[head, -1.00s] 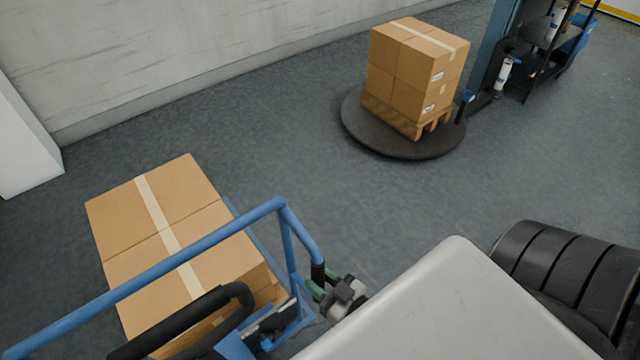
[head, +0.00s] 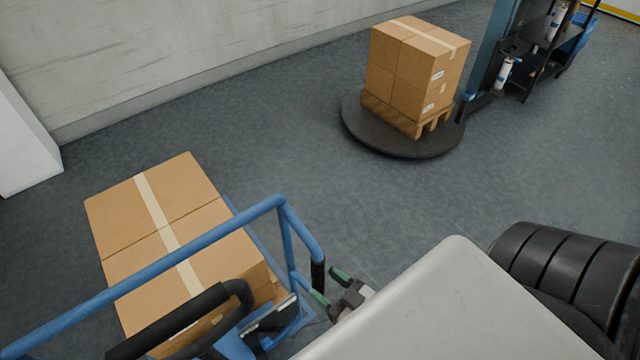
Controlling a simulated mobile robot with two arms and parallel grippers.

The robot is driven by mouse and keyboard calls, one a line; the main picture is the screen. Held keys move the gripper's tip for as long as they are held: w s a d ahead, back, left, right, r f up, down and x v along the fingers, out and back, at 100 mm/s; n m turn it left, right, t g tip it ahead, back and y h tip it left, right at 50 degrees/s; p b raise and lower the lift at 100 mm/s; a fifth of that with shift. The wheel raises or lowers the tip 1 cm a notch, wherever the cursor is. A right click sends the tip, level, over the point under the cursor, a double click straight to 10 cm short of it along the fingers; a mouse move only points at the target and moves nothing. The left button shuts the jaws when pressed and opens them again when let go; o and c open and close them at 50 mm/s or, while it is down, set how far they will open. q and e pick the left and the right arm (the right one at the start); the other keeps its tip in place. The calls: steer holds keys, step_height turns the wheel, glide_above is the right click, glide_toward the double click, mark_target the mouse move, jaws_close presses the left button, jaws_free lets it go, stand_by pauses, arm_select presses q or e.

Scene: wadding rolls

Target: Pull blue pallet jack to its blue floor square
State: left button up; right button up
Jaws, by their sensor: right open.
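The blue pallet jack (head: 190,247) stands at the lower left in the head view, its blue tubular frame in front of cardboard boxes (head: 155,215). A black sleeve (head: 318,274) covers the lower end of a frame tube on its right. A black loop handle (head: 238,290) sits near the bottom edge. My right gripper (head: 329,286) is open and empty, its green-tipped fingers right beside the black sleeve; I cannot tell whether they touch it. My left gripper is not in view. No blue floor square shows.
A round dark turntable (head: 362,132) carries a pallet of stacked boxes (head: 415,75) at the upper middle. A blue-and-black machine column (head: 492,50) stands beside it. A pale wall (head: 180,50) runs along the back left. The grey floor between is clear.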

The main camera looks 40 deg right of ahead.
steer(key=b+v, duration=0.1)
steer(key=v, duration=0.7)
steer(key=shift+s+b, duration=0.25)
steer(key=shift+b, duration=0.05)
stand_by(0.4)
